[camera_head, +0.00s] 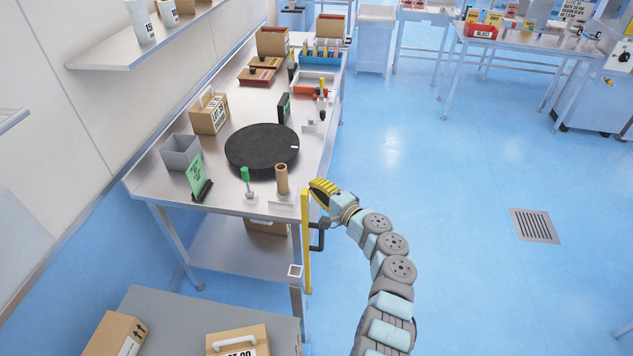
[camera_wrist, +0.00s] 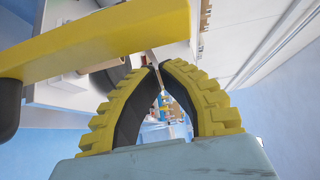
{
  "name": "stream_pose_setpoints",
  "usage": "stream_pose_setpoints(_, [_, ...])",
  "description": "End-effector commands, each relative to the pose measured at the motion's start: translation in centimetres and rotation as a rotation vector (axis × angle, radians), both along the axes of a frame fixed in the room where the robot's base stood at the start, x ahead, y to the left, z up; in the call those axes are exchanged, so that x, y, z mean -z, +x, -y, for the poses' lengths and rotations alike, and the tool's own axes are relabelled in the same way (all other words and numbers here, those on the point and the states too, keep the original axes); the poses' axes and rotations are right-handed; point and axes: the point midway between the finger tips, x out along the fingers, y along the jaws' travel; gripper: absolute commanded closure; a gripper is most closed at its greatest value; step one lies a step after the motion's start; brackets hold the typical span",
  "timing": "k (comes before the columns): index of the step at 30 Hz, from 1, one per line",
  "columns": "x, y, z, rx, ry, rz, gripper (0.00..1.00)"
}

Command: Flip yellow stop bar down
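The yellow stop bar (camera_head: 306,245) stands upright at the near right corner of the steel table. A black handle (camera_head: 318,236) sticks out from its side. My gripper (camera_head: 316,186), with yellow ribbed fingers, is beside the bar's upper end, just to its right; contact is unclear. In the wrist view the bar (camera_wrist: 100,42) crosses the upper left, close to the camera and overlapping the area above the fingertips. My gripper (camera_wrist: 160,66) has its fingertips nearly together, with a narrow gap lower down and nothing held between them.
On the steel table (camera_head: 225,200) are a black turntable (camera_head: 262,147), a brown tube (camera_head: 282,178) and a green-topped post (camera_head: 247,182) near the bar. A grey surface with cartons (camera_head: 237,341) lies below left. The blue floor to the right is clear.

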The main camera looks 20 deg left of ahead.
Motion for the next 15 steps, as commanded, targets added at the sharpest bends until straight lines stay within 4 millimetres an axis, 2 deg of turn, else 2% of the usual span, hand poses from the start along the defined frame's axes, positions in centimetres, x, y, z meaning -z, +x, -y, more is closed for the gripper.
stream_pose_setpoints(15, [-0.1, -2.2, 0.4, 0.001, -0.001, 0.000, 1.00])
